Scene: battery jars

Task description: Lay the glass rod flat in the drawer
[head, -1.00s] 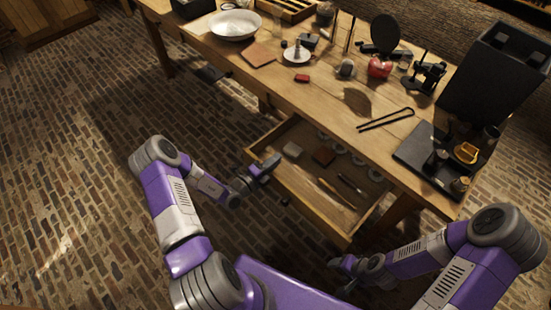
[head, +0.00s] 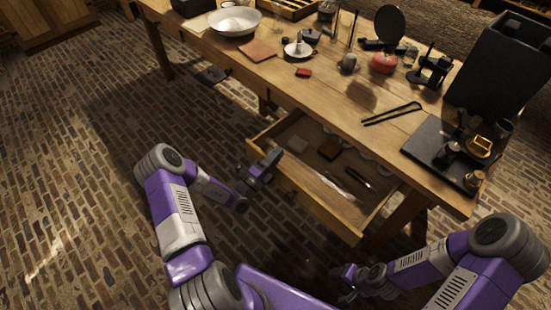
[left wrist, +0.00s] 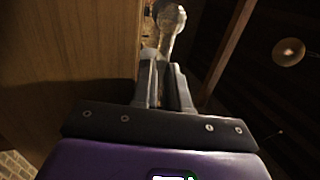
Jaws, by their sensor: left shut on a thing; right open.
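My left gripper (head: 270,162) is at the left front corner of the open drawer (head: 312,196). In the left wrist view its fingers (left wrist: 166,88) are shut on a pale, glassy, rod-like piece (left wrist: 168,35) with a rounded end. It looks like the glass rod, but it is too small to make out in the head view, and its lower part is hidden between the fingers. My right gripper (head: 347,280) is open and empty, low in front of the drawer's right end.
Black tongs (head: 392,114) and a black tray (head: 425,150) are on the table above. A white bowl (head: 235,21) stands at the far left.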

